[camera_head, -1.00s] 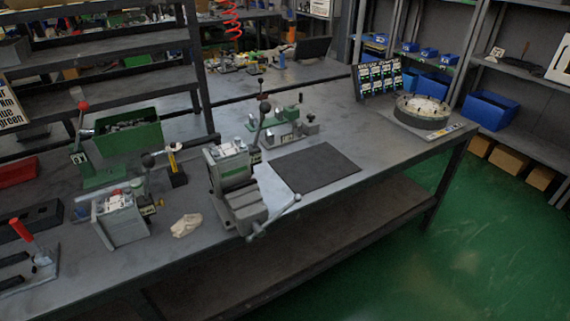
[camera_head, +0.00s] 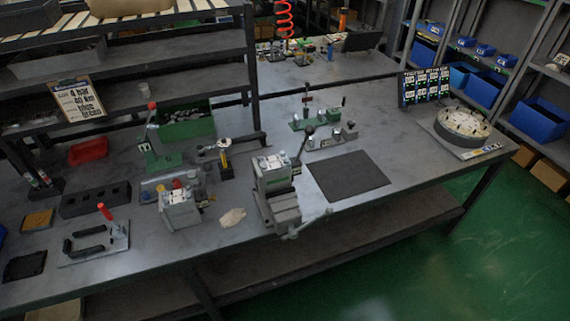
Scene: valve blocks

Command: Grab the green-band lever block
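A grey block (camera_head: 271,171) with a pale top and a black-knobbed lever (camera_head: 303,146) sits in the grey bench vise (camera_head: 280,208) near the middle of the bench's front edge. A green stripe across its front face is faint at this distance. A second grey block (camera_head: 180,208) with red and yellow parts on top stands on the bench to the left. A dark lever knob shows behind it; its band colour is unclear. Neither of my grippers is in view.
A black mat (camera_head: 347,176) lies bare right of the vise. A tan rag (camera_head: 232,217) lies left of it. A green bin (camera_head: 187,125), a green lever press (camera_head: 158,155) and a round fixture (camera_head: 462,124) stand on the bench. Green floor (camera_head: 470,250) is clear in front.

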